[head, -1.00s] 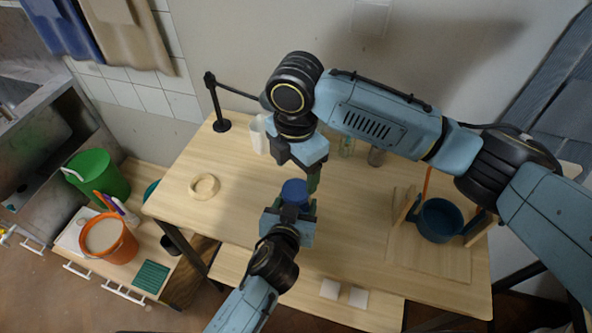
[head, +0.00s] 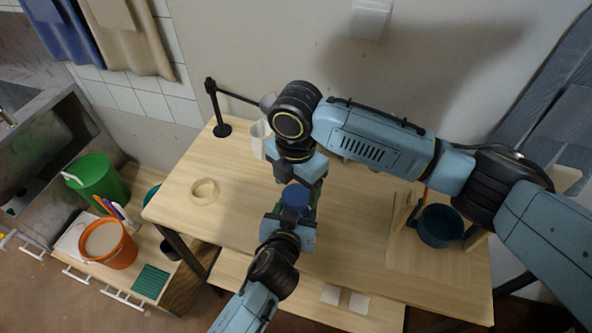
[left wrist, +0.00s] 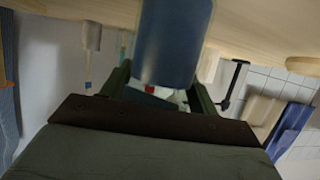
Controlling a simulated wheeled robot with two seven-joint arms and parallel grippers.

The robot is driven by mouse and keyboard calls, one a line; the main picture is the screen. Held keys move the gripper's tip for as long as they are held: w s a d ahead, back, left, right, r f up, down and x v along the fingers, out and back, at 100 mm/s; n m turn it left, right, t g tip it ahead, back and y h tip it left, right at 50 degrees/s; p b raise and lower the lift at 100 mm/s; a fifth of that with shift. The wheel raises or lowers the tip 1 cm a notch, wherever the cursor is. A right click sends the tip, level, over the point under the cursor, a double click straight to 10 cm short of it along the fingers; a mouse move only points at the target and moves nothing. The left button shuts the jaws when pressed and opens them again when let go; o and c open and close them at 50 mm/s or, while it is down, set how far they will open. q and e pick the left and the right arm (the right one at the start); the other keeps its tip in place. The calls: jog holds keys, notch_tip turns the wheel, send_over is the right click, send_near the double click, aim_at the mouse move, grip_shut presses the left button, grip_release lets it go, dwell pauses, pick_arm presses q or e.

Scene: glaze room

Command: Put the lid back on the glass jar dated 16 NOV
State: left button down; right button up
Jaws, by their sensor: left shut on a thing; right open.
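A blue cylindrical thing (head: 295,194) is between the fingers of my left gripper (head: 294,210), which is shut on it above the table. It also shows large in the left wrist view (left wrist: 172,42); I see no date on it and cannot tell whether it is the jar. My right gripper (head: 302,180) is open and points down just behind and above the blue thing. Its fingertips are partly hidden, and I cannot tell whether they touch it. Glassware (head: 347,152) stands at the back, mostly behind my right arm. No lid or 16 NOV date can be made out.
A pale ring (head: 204,191) lies on the table's left (head: 175,200). A black stand (head: 221,128) and a white vessel (head: 258,138) are at the back. A dark blue pot (head: 440,226) sits on a board at right. Buckets stand on a lower bench at left.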

jog(key=shift+f, duration=1.05)
jog(key=c, duration=1)
jog(key=m, duration=0.3)
jog(key=o, duration=1.1)
jog(key=shift+c, duration=0.2)
